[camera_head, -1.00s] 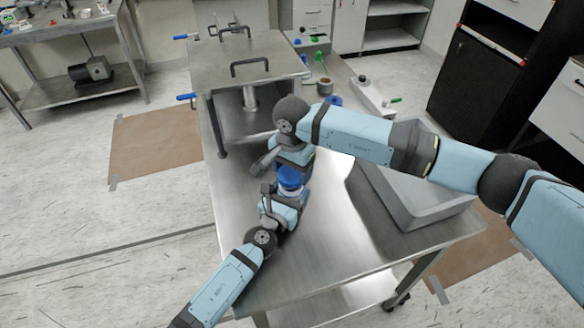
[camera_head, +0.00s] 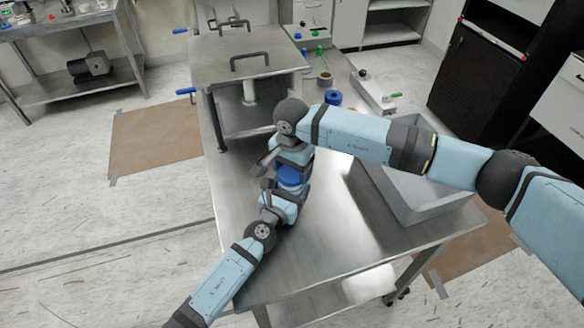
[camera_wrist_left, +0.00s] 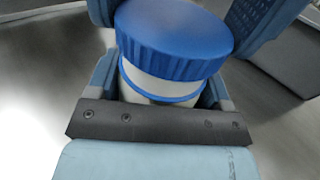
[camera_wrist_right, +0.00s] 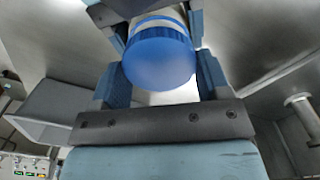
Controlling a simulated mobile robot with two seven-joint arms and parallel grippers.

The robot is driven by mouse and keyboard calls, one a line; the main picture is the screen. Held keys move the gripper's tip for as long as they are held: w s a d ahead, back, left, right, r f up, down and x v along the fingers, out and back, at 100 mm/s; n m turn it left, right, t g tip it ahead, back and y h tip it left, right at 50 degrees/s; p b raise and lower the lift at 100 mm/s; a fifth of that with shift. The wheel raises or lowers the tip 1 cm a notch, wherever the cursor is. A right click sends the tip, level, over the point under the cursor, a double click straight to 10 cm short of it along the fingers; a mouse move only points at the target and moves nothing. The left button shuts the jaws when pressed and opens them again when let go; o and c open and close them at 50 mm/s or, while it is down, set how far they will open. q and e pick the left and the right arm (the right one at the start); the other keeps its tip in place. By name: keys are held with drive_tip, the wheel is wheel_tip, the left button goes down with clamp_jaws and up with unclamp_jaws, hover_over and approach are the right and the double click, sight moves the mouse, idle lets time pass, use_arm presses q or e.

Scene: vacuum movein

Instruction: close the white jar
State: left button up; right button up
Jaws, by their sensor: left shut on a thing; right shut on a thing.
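The white jar (camera_wrist_left: 160,88) has a blue lid (camera_wrist_left: 175,32) on its top end; a blue ring shows around the white body below the lid. In the head view the blue lid (camera_head: 290,178) shows between my two grippers, above the table. My left gripper (camera_head: 280,196) is shut on the jar body from below. My right gripper (camera_head: 291,160) comes from the far side and is shut on the lid, which also shows between its fingers in the right wrist view (camera_wrist_right: 160,60). Whether the lid is fully seated is hard to tell.
The steel table (camera_head: 320,250) is clear at the front. A grey bin (camera_head: 415,205) stands at its right, under my right arm. A metal stand (camera_head: 245,60) is at the back left. A blue round object (camera_head: 333,98) and a tape-like roll (camera_head: 325,79) lie at the back.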

drive_tip(key=shift+f, duration=0.55)
